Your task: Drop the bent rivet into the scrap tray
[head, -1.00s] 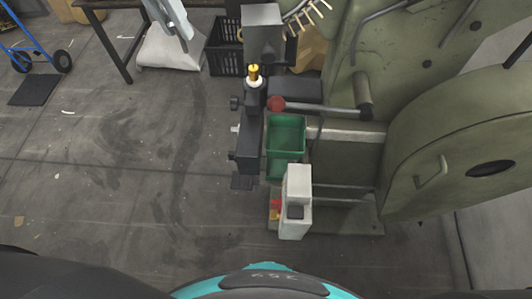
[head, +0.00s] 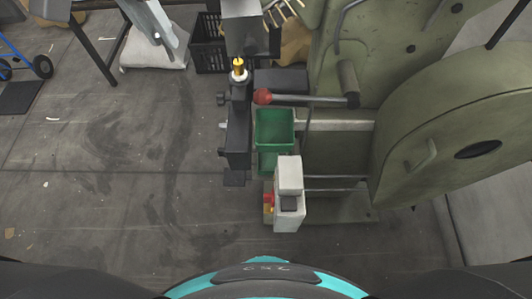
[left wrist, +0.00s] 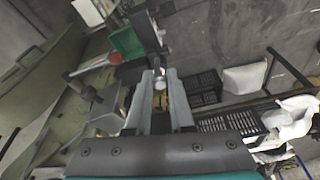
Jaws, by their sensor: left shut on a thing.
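My left gripper (left wrist: 161,78) shows in the left wrist view, with two pale grey fingers reaching up from the bottom. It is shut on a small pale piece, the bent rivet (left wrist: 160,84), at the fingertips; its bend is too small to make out. A green tray (head: 275,127), which may be the scrap tray, sits beside the press in the head view, right of the dark post. It also shows in the left wrist view (left wrist: 125,42), up and left of the fingertips and apart from them. I cannot make out my left gripper clearly in the head view.
A second green bin (head: 267,163) is partly hidden by a white control box (head: 289,195). A red-knobbed lever (head: 262,96) juts out just beyond the tray. The dark post (head: 238,125) has a yellow tip.

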